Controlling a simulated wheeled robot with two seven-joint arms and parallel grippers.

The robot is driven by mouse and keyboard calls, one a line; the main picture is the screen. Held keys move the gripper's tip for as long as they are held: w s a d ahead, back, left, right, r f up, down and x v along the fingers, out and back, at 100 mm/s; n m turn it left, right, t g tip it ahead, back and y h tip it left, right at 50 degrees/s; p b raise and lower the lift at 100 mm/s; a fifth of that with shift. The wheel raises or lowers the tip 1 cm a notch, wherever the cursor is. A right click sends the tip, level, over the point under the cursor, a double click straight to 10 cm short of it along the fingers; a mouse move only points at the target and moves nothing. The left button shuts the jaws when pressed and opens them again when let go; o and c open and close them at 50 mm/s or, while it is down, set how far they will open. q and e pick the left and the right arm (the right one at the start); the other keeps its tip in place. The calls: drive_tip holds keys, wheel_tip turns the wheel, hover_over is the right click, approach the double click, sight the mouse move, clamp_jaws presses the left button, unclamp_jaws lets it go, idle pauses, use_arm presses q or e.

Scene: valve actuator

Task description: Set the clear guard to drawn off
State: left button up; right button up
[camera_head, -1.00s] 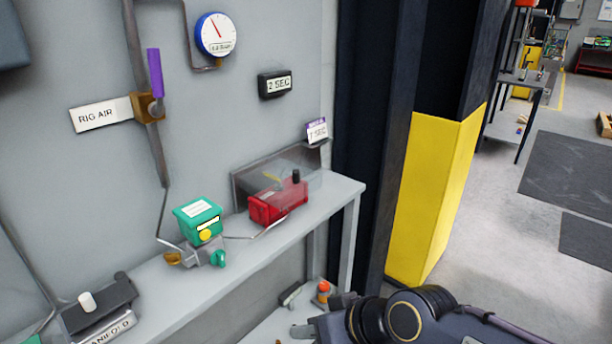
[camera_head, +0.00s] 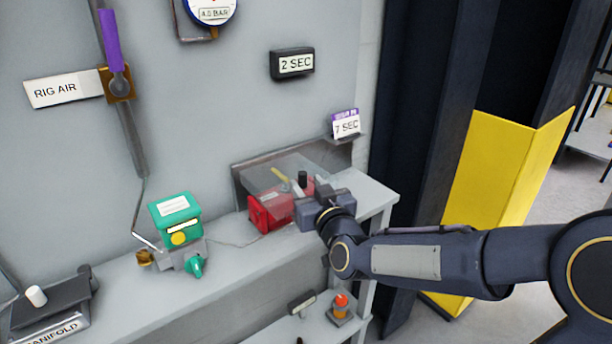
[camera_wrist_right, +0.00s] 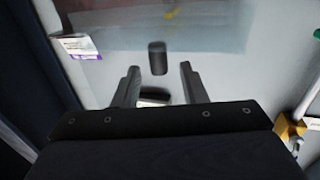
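The clear guard (camera_head: 262,174) is a see-through panel over the red unit (camera_head: 268,212) on the grey shelf. A black knob (camera_head: 302,179) stands at the guard's right side. My right gripper (camera_head: 312,198) is just in front of the knob and partly hides the red unit's right end. In the right wrist view, the right gripper (camera_wrist_right: 159,78) is open, its two fingers apart. The black knob (camera_wrist_right: 157,57) shows between and just beyond the fingertips; I see no contact. The clear guard (camera_wrist_right: 215,30) spans the top of that view. My left gripper is out of view.
A green-topped unit (camera_head: 176,218) stands left of the red one on the shelf (camera_head: 235,262). A small "7 SEC" card (camera_head: 346,124) sits on a ledge behind. An orange-topped item (camera_head: 341,303) is below. A black and yellow column (camera_head: 510,165) rises at right.

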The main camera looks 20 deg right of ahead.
sight(305, 180)
drive_tip(key=shift+w+a, duration=0.1)
drive_tip(key=shift+w, duration=2.05)
clamp_jaws()
